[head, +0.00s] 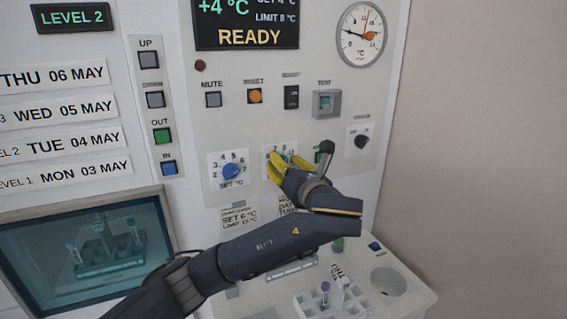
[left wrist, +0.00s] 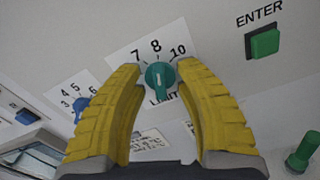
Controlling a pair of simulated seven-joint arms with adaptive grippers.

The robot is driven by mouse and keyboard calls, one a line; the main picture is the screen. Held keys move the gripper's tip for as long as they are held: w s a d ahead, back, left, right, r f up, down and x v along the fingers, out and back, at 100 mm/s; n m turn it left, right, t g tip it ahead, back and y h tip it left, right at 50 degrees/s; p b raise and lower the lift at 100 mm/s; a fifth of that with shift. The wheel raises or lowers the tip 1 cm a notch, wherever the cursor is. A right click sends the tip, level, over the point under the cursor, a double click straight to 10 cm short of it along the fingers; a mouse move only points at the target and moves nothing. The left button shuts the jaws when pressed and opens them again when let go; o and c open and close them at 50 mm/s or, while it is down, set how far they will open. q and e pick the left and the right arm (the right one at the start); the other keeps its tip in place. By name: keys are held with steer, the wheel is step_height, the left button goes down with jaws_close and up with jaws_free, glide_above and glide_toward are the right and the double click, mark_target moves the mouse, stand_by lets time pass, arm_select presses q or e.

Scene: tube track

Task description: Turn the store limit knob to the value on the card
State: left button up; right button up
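The store limit knob (left wrist: 160,75) is teal-green on a white dial plate marked LIMIT, with 7, 8 and 10 readable. Its pointer appears to aim up near 8. My left gripper (head: 286,164) is at this dial, its yellow fingers open on both sides of the knob in the left wrist view (left wrist: 160,71), with gaps visible. In the head view the gripper hides most of the knob. The card (head: 240,217) below the blue set knob (head: 232,171) reads SET 6 °C, LIMIT 12 °C. The display (head: 246,22) shows limit 8 °C and READY. My right gripper is not in view.
A green ENTER button (left wrist: 265,42) is to the dial's right, with a green handle (left wrist: 303,152) below it. Mute (head: 213,100) and orange (head: 255,96) buttons sit above. A tube rack (head: 330,300) stands on the ledge below.

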arm_select(q)
steer(key=shift+w+a, duration=0.1)
steer(key=shift+w, duration=0.15)
steer(key=shift+c, duration=0.3)
jaws_close()
steer(key=shift+r, duration=0.1)
